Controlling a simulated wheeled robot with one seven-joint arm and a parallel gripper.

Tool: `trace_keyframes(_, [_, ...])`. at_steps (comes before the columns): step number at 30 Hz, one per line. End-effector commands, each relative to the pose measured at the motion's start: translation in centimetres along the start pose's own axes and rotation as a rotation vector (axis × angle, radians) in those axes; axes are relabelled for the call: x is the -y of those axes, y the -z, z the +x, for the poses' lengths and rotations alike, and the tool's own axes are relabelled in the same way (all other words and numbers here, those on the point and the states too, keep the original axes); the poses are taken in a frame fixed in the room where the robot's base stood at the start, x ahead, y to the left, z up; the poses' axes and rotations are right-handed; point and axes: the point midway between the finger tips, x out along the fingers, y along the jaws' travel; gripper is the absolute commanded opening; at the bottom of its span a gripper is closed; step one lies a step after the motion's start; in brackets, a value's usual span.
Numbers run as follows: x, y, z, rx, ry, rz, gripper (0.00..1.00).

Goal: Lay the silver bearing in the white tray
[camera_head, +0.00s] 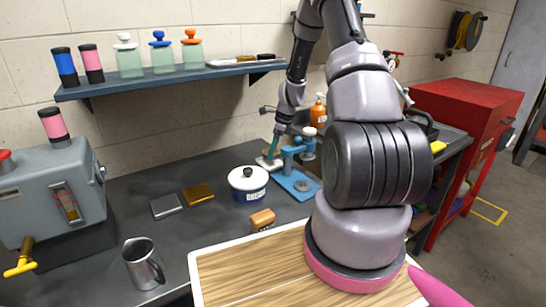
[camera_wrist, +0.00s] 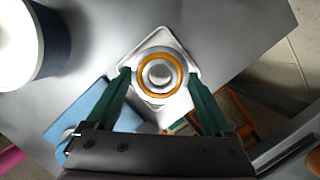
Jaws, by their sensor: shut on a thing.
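The silver bearing (camera_wrist: 147,68), a round ring with an orange band, shows in the middle of the wrist view. My gripper (camera_wrist: 160,75) has its two green fingers on opposite sides of it and is shut on it. The white tray (camera_wrist: 181,44) is a small rounded square directly under the bearing in that view. I cannot tell whether the bearing touches the tray. In the head view my gripper (camera_head: 273,147) points down at the white tray (camera_head: 263,163) near the back of the bench, and the bearing is too small or hidden to make out.
A blue press-like stand (camera_head: 296,180) is close on the right of the tray. A white and blue pot (camera_head: 248,187) stands in front and to the left. A shelf (camera_head: 170,80) with bottles hangs on the wall. Dark bench surface (camera_head: 205,165) left of the tray is clear.

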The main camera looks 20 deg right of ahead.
Motion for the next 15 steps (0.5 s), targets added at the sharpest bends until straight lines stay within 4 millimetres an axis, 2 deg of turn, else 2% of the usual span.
trace_keyframes(6, [-0.1,0.9,2.8,0.000,-0.003,0.002,0.01])
trace_keyframes(15, [-0.1,0.9,3.1,0.000,0.000,0.001,0.01])
